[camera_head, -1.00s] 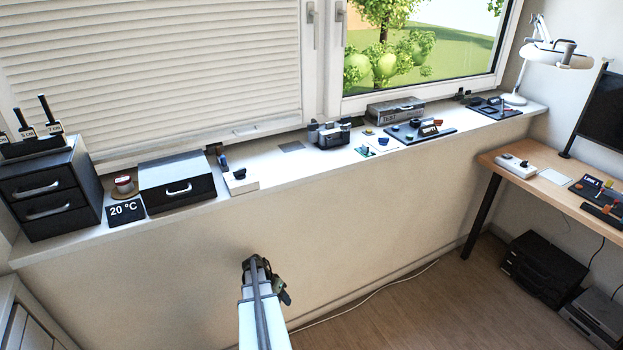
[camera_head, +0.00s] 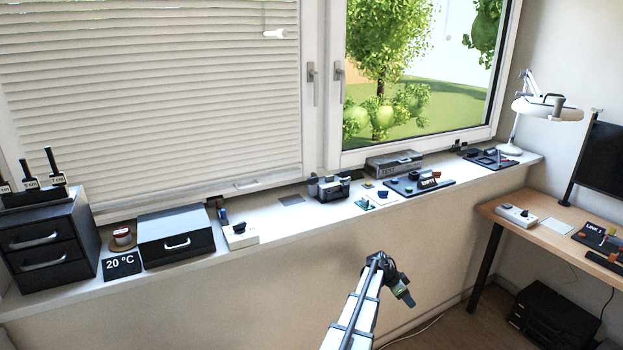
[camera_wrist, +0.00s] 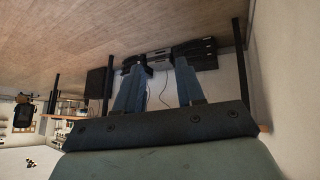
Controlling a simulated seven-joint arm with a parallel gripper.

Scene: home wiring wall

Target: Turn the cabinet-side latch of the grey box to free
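A long grey box (camera_head: 394,163) with lettering on its front lies at the back of the windowsill, below the right window pane. A smaller dark grey box-like unit (camera_head: 331,188) stands left of it on the sill. I cannot tell for sure which of the two is the task's grey box. No latch can be made out at this size. My gripper (camera_head: 408,298) is in front of the sill, below and apart from both. In the wrist view my gripper (camera_wrist: 158,64) has its two fingers apart with nothing between them; the sill objects do not show there.
A dark board (camera_head: 420,185) lies before the long grey box. A desk (camera_head: 545,232) stands right. Room before the sill is free.

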